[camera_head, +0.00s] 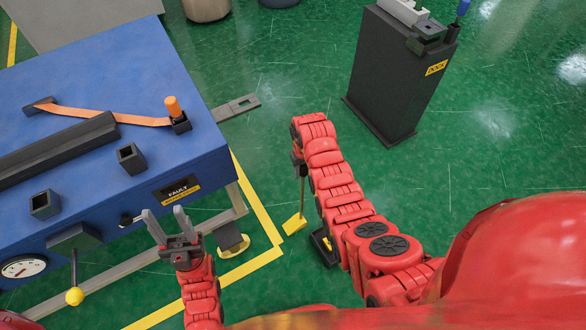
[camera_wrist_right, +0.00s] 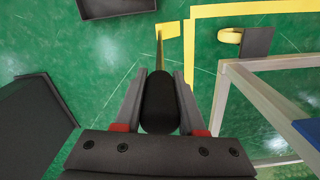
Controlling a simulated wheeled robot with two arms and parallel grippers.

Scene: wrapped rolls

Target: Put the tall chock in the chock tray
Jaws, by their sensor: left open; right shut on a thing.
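The tall chock is a yellow wedge (camera_head: 294,223) on a thin upright rod with a black grip (camera_wrist_right: 160,102). My right gripper (camera_head: 301,170) is shut on that grip, which sits between its two fingers in the right wrist view (camera_wrist_right: 160,85). The wedge hangs at or just above the green floor; I cannot tell if it touches. The chock tray (camera_head: 319,247) is a dark, shallow tray on the floor, right of the wedge, partly hidden by my right arm. It also shows at the top of the wrist view (camera_wrist_right: 118,13). My left gripper (camera_head: 165,221) is open and empty beside the blue bench.
The blue bench (camera_head: 90,80) fills the left, with black sockets (camera_head: 131,158), an orange strap (camera_head: 105,115) and a yellow-knobbed lever (camera_head: 74,296). A dark plate with a yellow ring (camera_head: 232,238) is by its frame. A dark dock cabinet (camera_head: 395,75) stands at the back right. Floor between is clear.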

